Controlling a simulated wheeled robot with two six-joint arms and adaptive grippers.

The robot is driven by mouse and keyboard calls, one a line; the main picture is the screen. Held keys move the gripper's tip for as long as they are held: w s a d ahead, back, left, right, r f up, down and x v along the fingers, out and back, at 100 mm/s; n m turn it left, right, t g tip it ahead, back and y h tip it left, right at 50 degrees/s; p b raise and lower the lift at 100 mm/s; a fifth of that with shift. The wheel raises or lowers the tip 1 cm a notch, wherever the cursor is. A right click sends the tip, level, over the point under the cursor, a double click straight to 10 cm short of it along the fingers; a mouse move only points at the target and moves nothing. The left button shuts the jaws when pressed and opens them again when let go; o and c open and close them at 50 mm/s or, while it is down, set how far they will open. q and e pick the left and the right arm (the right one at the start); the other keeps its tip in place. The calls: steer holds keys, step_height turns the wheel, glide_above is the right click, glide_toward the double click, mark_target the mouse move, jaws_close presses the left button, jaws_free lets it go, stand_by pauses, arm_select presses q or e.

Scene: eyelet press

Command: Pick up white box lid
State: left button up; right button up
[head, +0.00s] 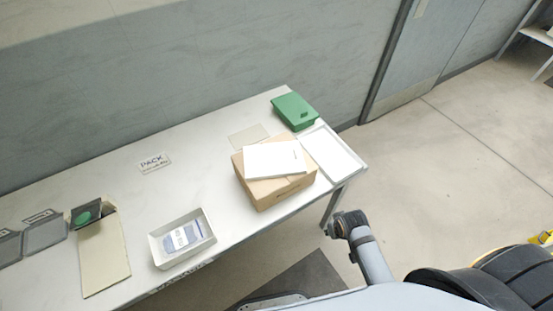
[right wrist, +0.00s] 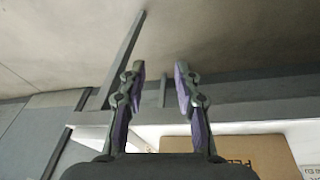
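A flat white box lid (head: 275,160) with small print near its right edge lies on top of a brown cardboard box (head: 270,193). A shallow open white box (head: 157,252) stands near the table's front edge, with a printed packet inside. My right gripper (right wrist: 160,73) is open and empty in the right wrist view, with its fingers apart. The cardboard box (right wrist: 232,150) shows at the lower right of that view, beyond the fingers, and a printed white corner (right wrist: 312,171) shows beside it. My left gripper is not in view.
A white tray (head: 333,153) lies right of the cardboard box at the table's end. A green case (head: 294,110) is at the back. A PACK label (head: 155,163), a beige board (head: 104,262) and grey bins (head: 45,235) are further left. The table's middle is clear.

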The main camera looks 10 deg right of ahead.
steer(key=w+a+r, duration=0.1)
steer(key=w+r, duration=0.4)
steer(key=r, duration=0.5)
steer(key=m+g+y+b, duration=0.1)
steer(key=b, duration=0.1)
glide_toward(295, 151)
steer(key=f+b, duration=0.2)
steer(key=w+f+b, duration=0.1)
steer(key=f+b, duration=0.1)
steer(key=shift+w+b, duration=0.15)
steer(key=shift+b, duration=0.25)
steer(key=shift+f+b, duration=0.7)
steer(key=shift+f, duration=0.1)
steer(key=shift+s+d+f+p, duration=0.1)
steer(key=shift+s+f+p, duration=0.1)
steer(key=shift+f+p, duration=0.15)
steer(key=shift+w+f, duration=0.1)
steer(key=shift+f, duration=0.55)
steer(key=shift+w+f, duration=0.15)
steer(key=shift+f, duration=0.5)
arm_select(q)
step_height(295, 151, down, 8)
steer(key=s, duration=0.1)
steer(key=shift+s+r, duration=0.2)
arm_select(e)
jaws_close()
